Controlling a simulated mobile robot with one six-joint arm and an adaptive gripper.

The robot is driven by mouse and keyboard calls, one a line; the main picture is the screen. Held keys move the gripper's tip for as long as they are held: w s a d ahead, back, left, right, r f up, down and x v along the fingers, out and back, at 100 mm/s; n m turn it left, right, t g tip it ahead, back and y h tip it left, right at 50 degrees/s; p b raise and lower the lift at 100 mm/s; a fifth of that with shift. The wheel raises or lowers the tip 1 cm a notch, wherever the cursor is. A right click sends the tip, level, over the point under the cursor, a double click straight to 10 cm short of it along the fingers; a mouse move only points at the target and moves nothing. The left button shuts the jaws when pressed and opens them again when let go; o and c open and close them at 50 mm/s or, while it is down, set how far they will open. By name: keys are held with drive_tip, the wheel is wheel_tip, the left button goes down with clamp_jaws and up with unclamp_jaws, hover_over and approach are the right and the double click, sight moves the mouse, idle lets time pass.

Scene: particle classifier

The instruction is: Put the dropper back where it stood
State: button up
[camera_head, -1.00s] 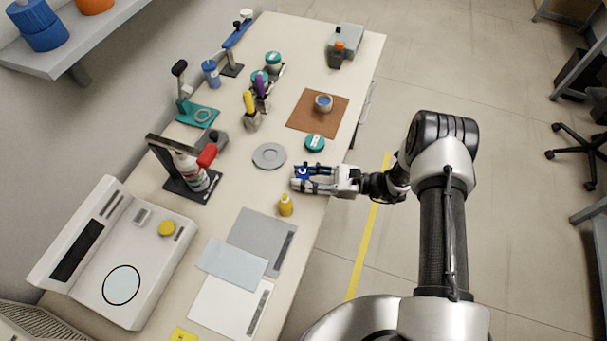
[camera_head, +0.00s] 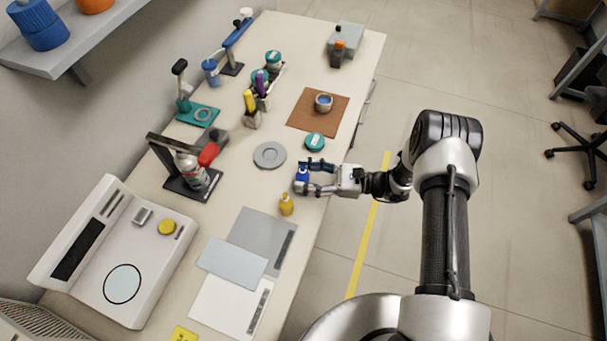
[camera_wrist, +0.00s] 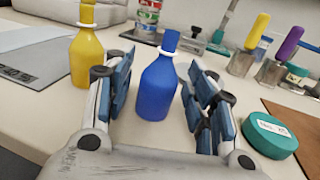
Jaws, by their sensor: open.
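The dropper looks to be the blue bottle (camera_head: 302,178) with a narrow cap, near the table's right edge; it also shows in the wrist view (camera_wrist: 157,92). It stands upright on the table. My gripper (camera_head: 303,176) is open, with one finger on each side of the blue bottle. In the wrist view gaps show between the bottle and both fingers (camera_wrist: 160,95). A similar yellow bottle (camera_head: 286,205) stands just nearer the front; in the wrist view (camera_wrist: 86,50) it is left of the left finger.
A teal-lidded round container (camera_head: 315,142) is close behind my gripper, and a grey ring disc (camera_head: 269,155) lies to its left. A grey mat (camera_head: 255,235) lies in front. A brown mat (camera_head: 305,118) with a small cup (camera_head: 323,102) is farther back.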

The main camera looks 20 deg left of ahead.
drive_tip(key=w+d+p, duration=0.1)
drive_tip(key=w+d, duration=0.1)
drive_tip(key=d, duration=0.9)
drive_tip(key=s+d+r+n+g+h, duration=0.1)
drive_tip(key=s+r+n+h, duration=0.15)
drive_tip(key=r, duration=0.45)
drive_tip(key=s+d+r+n+h, duration=0.1)
drive_tip(key=s+r+n+h, duration=0.2)
drive_tip(key=r, duration=0.5)
drive_tip(key=s+d+r+n+g+h, duration=0.1)
drive_tip(key=d+r+n+h, duration=0.2)
drive_tip(key=r, duration=0.4)
drive_tip(key=s+d+r+n+t+h, duration=0.4)
drive_tip(key=s+d+r, duration=0.1)
drive_tip(key=s, duration=0.3)
drive_tip(key=s+d+r+n+t+h, duration=0.4)
drive_tip(key=s+d+r+t+h, duration=0.1)
drive_tip(key=s+r, duration=0.1)
drive_tip(key=shift+s+d, duration=0.2)
drive_tip(key=shift+s, duration=0.65)
